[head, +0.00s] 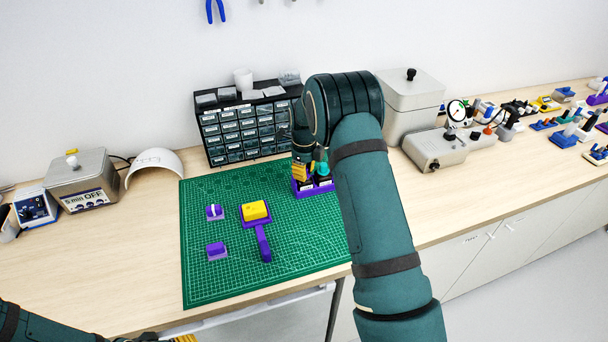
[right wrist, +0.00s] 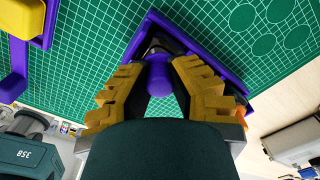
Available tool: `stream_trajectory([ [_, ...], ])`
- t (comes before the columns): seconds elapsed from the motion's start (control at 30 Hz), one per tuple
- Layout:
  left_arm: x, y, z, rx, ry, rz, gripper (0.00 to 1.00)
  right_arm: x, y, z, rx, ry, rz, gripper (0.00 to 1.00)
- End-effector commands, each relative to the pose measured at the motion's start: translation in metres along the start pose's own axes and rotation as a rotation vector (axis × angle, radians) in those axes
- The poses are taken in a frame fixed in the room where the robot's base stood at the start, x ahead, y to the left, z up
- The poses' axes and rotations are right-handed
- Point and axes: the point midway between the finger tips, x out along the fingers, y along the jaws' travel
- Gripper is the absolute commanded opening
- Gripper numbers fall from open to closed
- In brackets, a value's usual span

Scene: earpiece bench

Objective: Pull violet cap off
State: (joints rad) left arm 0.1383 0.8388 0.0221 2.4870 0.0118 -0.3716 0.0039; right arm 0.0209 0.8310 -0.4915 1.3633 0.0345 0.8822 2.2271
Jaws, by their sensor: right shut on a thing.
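The violet cap (right wrist: 158,76) is a short rounded cylinder in the right wrist view. My right gripper (right wrist: 160,78) has its yellow fingers closed on the cap from both sides. What lies under the cap is mostly hidden; a dark part shows behind it, inside a violet holder (right wrist: 136,42). In the head view, my right gripper (head: 302,170) points down at the violet holder (head: 322,188) on the green mat, and the cap is hidden there. Only a sliver of my left gripper (head: 180,338) shows at the bottom edge, and its jaws cannot be made out.
A drawer cabinet (head: 240,130) stands behind. A teal-topped part (head: 321,170) is beside the gripper. The mat's front is clear.

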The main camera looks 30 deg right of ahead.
Motion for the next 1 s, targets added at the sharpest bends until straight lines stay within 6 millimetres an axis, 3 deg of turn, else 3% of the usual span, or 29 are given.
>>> stream_trajectory([
  [1.0,-0.024,0.009,-0.003,0.000,0.000,0.000,0.47,-0.034,0.001,0.000,0.000,0.002,0.002,0.00],
])
